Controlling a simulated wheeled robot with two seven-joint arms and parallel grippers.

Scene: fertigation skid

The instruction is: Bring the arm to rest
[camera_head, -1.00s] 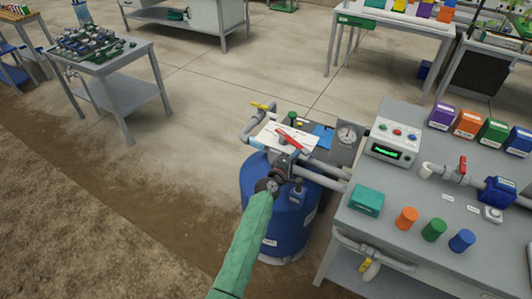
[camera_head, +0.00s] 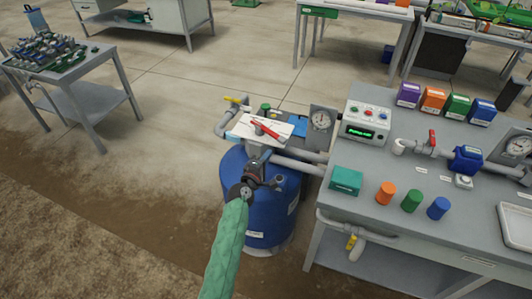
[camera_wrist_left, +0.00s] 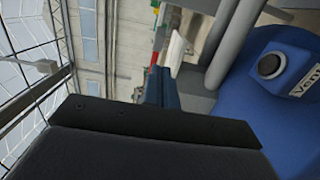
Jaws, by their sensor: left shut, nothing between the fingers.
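My left arm, in a green sleeve, comes up from the bottom of the head view. Its gripper (camera_head: 268,179) is shut and empty, over the top of the blue tank (camera_head: 240,208). Just beyond it is a red valve handle (camera_head: 266,130) over a white plate (camera_head: 246,127); the gripper looks apart from the handle. In the left wrist view the dark gripper body fills the lower left, and the blue tank (camera_wrist_left: 296,95) with a black cap (camera_wrist_left: 270,64) is at right. My right gripper is out of view.
A grey bench (camera_head: 390,208) at right carries a control box (camera_head: 367,122), a teal box (camera_head: 345,181), orange, green and blue caps, and pipes. A side table (camera_head: 103,98) with fittings is at upper left. Floor left of the tank is clear.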

